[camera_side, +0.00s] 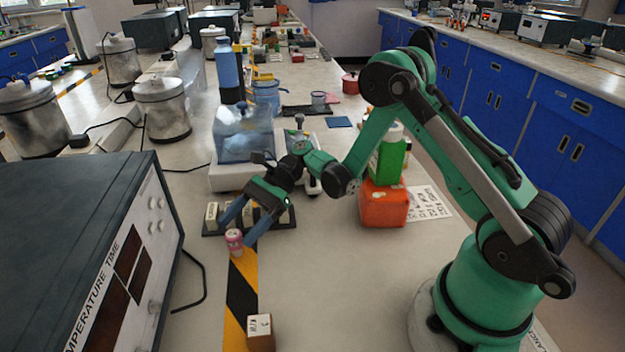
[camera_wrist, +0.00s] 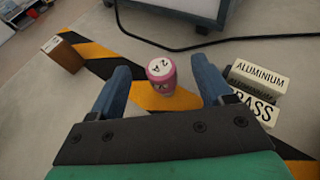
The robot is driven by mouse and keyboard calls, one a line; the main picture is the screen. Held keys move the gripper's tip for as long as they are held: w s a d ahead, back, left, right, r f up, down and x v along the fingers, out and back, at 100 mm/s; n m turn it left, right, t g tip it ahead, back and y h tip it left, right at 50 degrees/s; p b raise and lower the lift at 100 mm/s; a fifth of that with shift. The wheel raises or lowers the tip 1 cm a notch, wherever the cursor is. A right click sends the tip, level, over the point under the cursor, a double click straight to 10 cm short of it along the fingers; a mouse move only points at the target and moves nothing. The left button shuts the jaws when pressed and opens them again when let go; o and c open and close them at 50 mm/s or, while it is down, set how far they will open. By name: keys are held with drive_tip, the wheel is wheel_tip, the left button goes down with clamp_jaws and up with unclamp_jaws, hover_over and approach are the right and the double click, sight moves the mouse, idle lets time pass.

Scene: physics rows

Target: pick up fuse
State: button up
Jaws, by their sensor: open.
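The fuse is a small pink cylinder (camera_side: 234,243) with a white top, standing upright on the bench by the yellow and black striped tape. In the wrist view the fuse (camera_wrist: 161,76) shows "2 A" on its top. My gripper (camera_side: 236,232) is open and empty, tilted down toward the fuse. In the wrist view my gripper (camera_wrist: 161,68) has its blue fingers on either side of the fuse, with a gap on each side. I cannot tell the exact height of the fingertips.
Metal blocks, marked "ALUMINIUM" (camera_wrist: 258,78) and "BRASS" (camera_wrist: 252,105), lie close beside one finger. A brown block (camera_side: 260,333) stands on the tape in front. A large temperature instrument (camera_side: 80,230) stands left. The bench between is clear.

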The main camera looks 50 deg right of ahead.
sight(232, 234)
drive_tip(key=x, duration=0.4)
clamp_jaws()
idle(0.4)
